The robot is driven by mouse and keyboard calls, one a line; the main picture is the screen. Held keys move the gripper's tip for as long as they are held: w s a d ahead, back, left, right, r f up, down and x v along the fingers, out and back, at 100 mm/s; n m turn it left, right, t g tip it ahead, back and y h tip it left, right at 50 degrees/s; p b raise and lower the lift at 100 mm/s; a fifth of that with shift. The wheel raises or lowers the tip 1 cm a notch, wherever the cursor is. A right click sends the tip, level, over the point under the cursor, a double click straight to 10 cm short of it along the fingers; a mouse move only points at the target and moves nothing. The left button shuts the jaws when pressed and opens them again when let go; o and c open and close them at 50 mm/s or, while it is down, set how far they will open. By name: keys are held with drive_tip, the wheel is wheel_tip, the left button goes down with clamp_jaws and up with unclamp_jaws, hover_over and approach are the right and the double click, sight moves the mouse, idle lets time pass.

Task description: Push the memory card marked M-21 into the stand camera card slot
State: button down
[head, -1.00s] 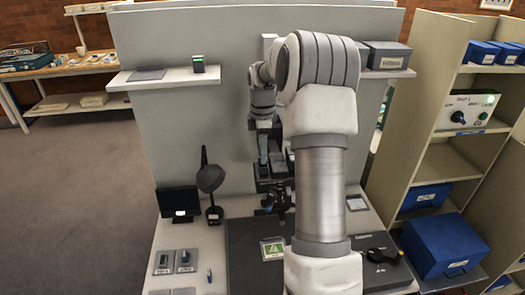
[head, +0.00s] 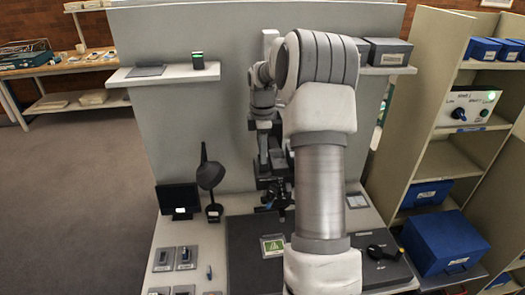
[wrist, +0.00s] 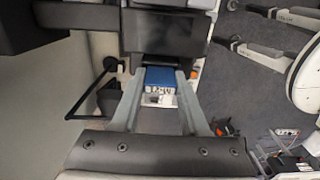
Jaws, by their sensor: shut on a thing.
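My gripper (wrist: 160,76) is shut on a blue memory card (wrist: 159,77) with a white label along its near edge. The label's print is too small to read surely. The card lies between the two grey fingers and points at the dark body of the stand camera (wrist: 165,32). Its far end meets the dark shadow under that body; I cannot tell whether it is inside the slot. In the head view the stand camera (head: 275,188) stands at the back of the grey bench mat, partly behind my arm. The card is hidden there.
A black monitor (head: 178,200) and a dark round-headed lamp (head: 210,177) stand left of the mat. A green-marked card (head: 272,246) lies on the mat. Several small items sit at front left. A blue box (head: 442,245) is at right. The wall panel stands close behind.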

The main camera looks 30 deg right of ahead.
drive_tip(key=shift+s+f, duration=0.1)
drive_tip(key=shift+f, duration=0.2)
drive_tip(key=shift+s+a+f+b, duration=0.1)
drive_tip(key=shift+s+f+b, duration=0.15)
drive_tip(key=shift+f, duration=0.25)
drive_tip(key=shift+c, duration=1.7)
unclamp_jaws()
drive_tip(key=shift+w+f, duration=0.1)
drive_tip(key=shift+w+r+p, duration=0.2)
drive_tip(key=shift+r+p, duration=2.25)
drive_tip(key=shift+r, duration=0.85)
